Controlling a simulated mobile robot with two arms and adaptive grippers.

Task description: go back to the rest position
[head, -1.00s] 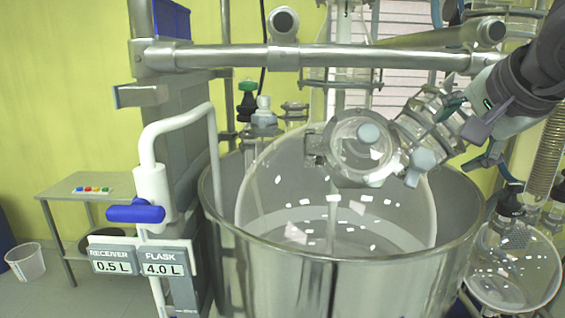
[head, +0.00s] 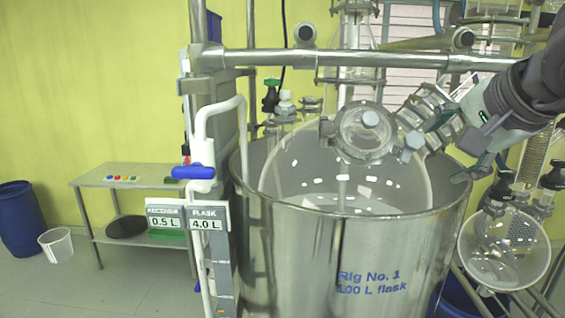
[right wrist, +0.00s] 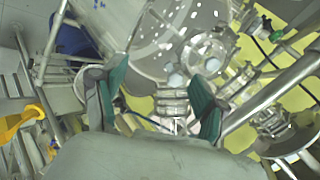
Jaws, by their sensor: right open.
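My right gripper (head: 458,148) is at the right of the head view, near the glass neck of the flask above the steel vessel (head: 350,265) marked "Rig No. 1, 100 L flask". Its two green-padded fingers stand apart in the right wrist view (right wrist: 160,95), with nothing held between them. A glass neck (right wrist: 173,103) shows beyond and between the fingers; I cannot tell how near it is. The clear flask (head: 300,165) sits inside the vessel. My left gripper is in neither view.
A horizontal steel rail (head: 350,58) crosses above the vessel. A round glass receiver (head: 503,248) hangs at the right. A blue-handled valve (head: 194,172) is left of the vessel. A grey side table (head: 100,181), a white bucket (head: 57,245) and a blue barrel (head: 20,220) stand at the left.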

